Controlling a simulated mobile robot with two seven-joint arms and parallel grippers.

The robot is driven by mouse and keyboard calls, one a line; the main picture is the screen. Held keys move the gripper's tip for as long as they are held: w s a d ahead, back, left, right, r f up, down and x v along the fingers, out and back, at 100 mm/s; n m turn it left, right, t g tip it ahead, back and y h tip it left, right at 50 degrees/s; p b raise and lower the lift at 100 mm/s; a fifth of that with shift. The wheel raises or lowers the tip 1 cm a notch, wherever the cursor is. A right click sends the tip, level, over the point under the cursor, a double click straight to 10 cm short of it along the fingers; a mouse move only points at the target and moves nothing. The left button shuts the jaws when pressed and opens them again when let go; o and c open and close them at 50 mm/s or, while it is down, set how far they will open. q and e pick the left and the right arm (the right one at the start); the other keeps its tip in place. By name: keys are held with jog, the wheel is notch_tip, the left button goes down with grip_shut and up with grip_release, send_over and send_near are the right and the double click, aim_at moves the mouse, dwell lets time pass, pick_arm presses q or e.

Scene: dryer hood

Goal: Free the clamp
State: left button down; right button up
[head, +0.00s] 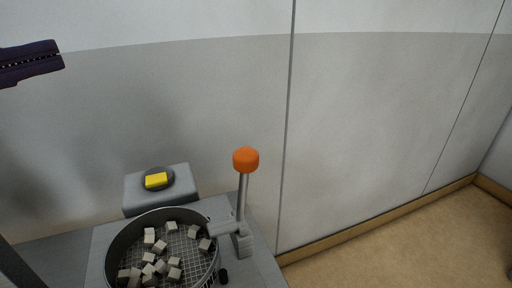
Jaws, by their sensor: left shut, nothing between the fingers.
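The clamp (240,228) is a grey block and arm at the right rim of a round dark basket. Its lever (243,195) stands nearly upright, with an orange knob (245,160) on top. My left gripper (60,56) is dark purple, at the upper left edge of the head view. It is shut and empty, well apart from the clamp, high and to its left. My right gripper is not in view.
The round mesh basket (112,258) holds several pale grey cubes. Behind it is a grey box (133,195) with a yellow block (156,181) on a dark disc. A pale wall (380,110) stands behind. Tan floor (400,245) is clear at right.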

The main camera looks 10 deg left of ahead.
pick_arm(q)
jog(key=s+d+f+m+g+h+b, duration=0.2)
jog(key=s+f+m+g+b, duration=0.1)
jog(key=f, duration=0.7)
jog(key=shift+m+g+b, duration=0.7)
jog(key=shift+m+g, duration=0.2)
jog(key=shift+m, duration=0.1)
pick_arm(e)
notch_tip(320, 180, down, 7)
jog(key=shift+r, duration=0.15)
pick_arm(q)
jog(key=shift+d, duration=0.1)
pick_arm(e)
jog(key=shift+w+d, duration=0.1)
pick_arm(q)
jog(key=p, duration=0.3)
send_near(234, 162)
jog(key=x, duration=0.6)
jog(key=shift+w, duration=0.1)
jog(key=shift+w+d+f, duration=0.1)
jog(key=shift+w+d, duration=0.1)
jog(key=shift+d, duration=0.1)
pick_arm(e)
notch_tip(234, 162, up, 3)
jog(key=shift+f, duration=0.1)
